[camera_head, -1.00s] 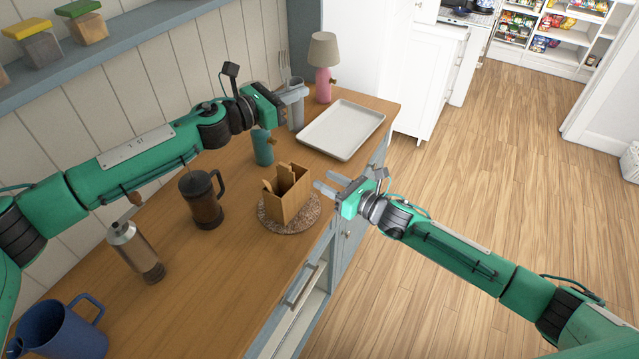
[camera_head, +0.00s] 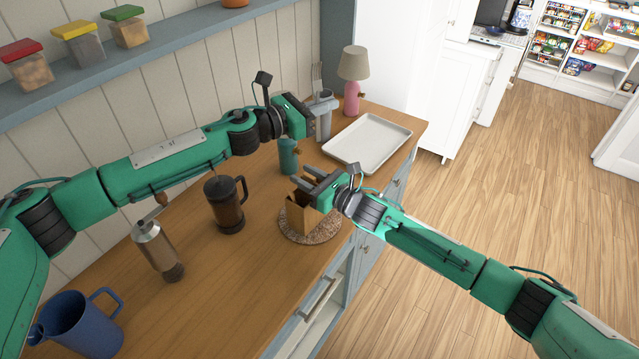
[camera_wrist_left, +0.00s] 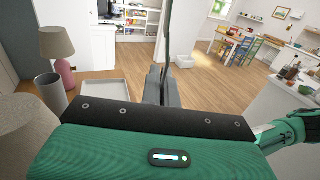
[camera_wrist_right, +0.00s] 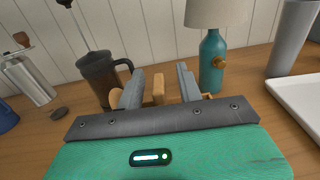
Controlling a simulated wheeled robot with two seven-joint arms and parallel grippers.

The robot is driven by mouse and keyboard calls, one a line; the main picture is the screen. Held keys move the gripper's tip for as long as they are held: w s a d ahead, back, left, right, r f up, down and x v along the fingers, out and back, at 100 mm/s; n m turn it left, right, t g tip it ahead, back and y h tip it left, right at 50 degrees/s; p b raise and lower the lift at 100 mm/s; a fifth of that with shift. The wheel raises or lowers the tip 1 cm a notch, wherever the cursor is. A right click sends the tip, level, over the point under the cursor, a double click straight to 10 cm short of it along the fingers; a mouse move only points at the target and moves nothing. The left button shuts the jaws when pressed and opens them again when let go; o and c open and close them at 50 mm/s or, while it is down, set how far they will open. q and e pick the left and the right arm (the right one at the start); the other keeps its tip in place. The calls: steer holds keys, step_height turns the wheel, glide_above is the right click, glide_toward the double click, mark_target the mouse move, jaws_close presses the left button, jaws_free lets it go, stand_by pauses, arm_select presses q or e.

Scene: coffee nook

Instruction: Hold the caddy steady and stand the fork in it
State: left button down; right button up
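The caddy (camera_head: 300,219) is an open light-wood box with wooden pieces inside, standing on a round woven mat (camera_head: 322,238). My right gripper (camera_head: 312,180) is at its top, fingers spread. In the right wrist view an upright wooden piece of the caddy (camera_wrist_right: 158,89) shows between the open fingers (camera_wrist_right: 160,88); the lower caddy is hidden. My left gripper (camera_head: 319,107) is up at the back of the counter, away from the caddy. It is shut on the grey fork (camera_head: 317,76), which stands upright, tines up. The fork's dark shaft (camera_wrist_left: 166,40) rises from the fingers in the left wrist view.
A French press (camera_head: 228,207) stands left of the caddy, a teal lamp (camera_head: 289,158) behind it. A grey cup (camera_wrist_left: 50,93), pink lamp (camera_head: 352,98) and white tray (camera_head: 368,143) are farther back. A steel grinder (camera_head: 157,250) and blue mug (camera_head: 82,325) are front left.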

steer(key=shift+w+a, duration=0.3)
steer(key=shift+c, duration=0.3)
jaws_close()
steer(key=shift+o, duration=0.3)
jaws_free()
